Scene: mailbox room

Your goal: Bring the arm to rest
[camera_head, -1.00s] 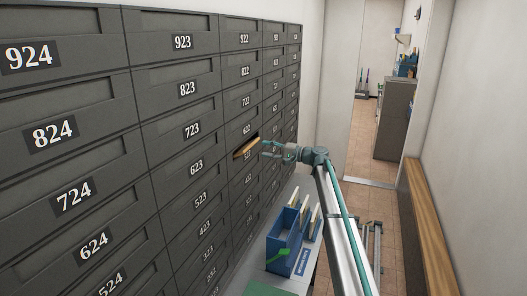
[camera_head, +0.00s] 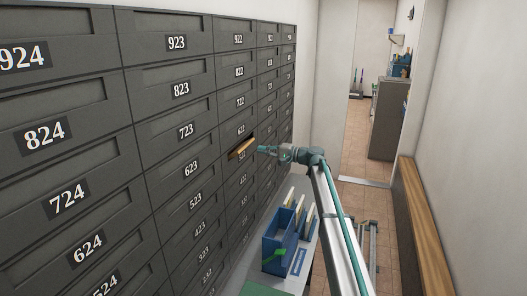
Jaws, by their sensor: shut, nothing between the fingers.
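My gripper (camera_head: 268,150) is at the end of my outstretched arm, in front of the wall of grey mailboxes (camera_head: 190,130). It is shut and empty. A tan envelope (camera_head: 242,148) sticks out of a mailbox slot below the 622 row area, just left of my gripper's tips. A narrow gap seems to lie between the tips and the envelope. The label under the envelope is too small to read surely.
A blue box holder (camera_head: 277,246) with upright envelopes beside it (camera_head: 300,218) stands on a grey table below my arm. A wooden bench (camera_head: 425,225) runs along the right wall. A doorway opens at the back, with a grey cabinet (camera_head: 388,120) beyond.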

